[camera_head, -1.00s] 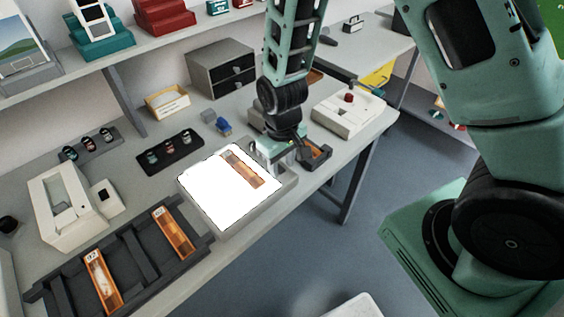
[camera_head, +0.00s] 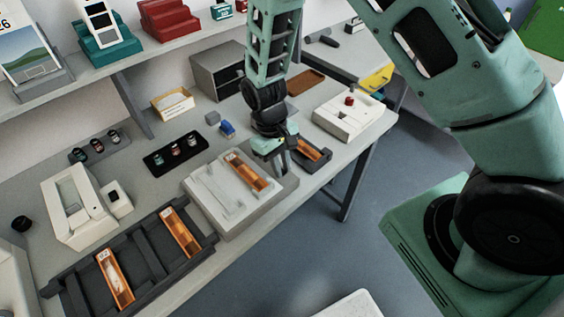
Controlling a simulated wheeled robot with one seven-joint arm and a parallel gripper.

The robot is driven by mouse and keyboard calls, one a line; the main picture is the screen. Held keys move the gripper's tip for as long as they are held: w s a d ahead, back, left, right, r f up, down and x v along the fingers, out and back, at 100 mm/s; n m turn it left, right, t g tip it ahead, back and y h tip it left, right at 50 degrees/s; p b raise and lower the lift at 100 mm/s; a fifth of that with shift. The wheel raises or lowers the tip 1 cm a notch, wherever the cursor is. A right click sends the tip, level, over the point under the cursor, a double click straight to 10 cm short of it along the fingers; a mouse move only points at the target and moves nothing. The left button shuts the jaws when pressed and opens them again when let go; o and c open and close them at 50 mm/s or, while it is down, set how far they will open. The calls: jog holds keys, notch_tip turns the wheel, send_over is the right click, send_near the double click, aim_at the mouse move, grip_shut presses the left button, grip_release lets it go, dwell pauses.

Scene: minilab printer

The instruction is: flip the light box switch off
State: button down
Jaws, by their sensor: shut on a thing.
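The light box (camera_head: 228,229) sits on the bench with its top panel (camera_head: 212,190) grey and unlit. An orange negative strip (camera_head: 247,172) lies on the right part of that panel. My gripper (camera_head: 280,168) points down at the light box's far right edge, its fingers closed at the switch. The switch itself is hidden behind the fingers, so I cannot see its position directly.
A dark holder with an orange piece (camera_head: 313,152) lies close right of my gripper. A white device with a red knob (camera_head: 349,117) stands farther right. A black rack with orange strips (camera_head: 147,260) is at front left, and a blue item (camera_head: 227,128) lies behind.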

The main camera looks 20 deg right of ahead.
jog(key=c, duration=1.3)
grip_release()
jog(key=shift+r, duration=0.1)
jog(key=b+v, duration=0.2)
jog(key=v, duration=1.5)
jog(key=shift+w+r, duration=0.1)
jog(key=s+a+r+n+t, duration=0.1)
jog(key=s, duration=0.7)
jog(key=s+a+r+n+t+y, duration=0.1)
jog(key=s+a, duration=0.1)
jog(key=s, duration=0.6)
jog(key=s+a+r+n, duration=0.2)
jog(key=s, duration=0.5)
jog(key=shift+s+t+y, duration=0.3)
jog(key=shift+s+t, duration=0.1)
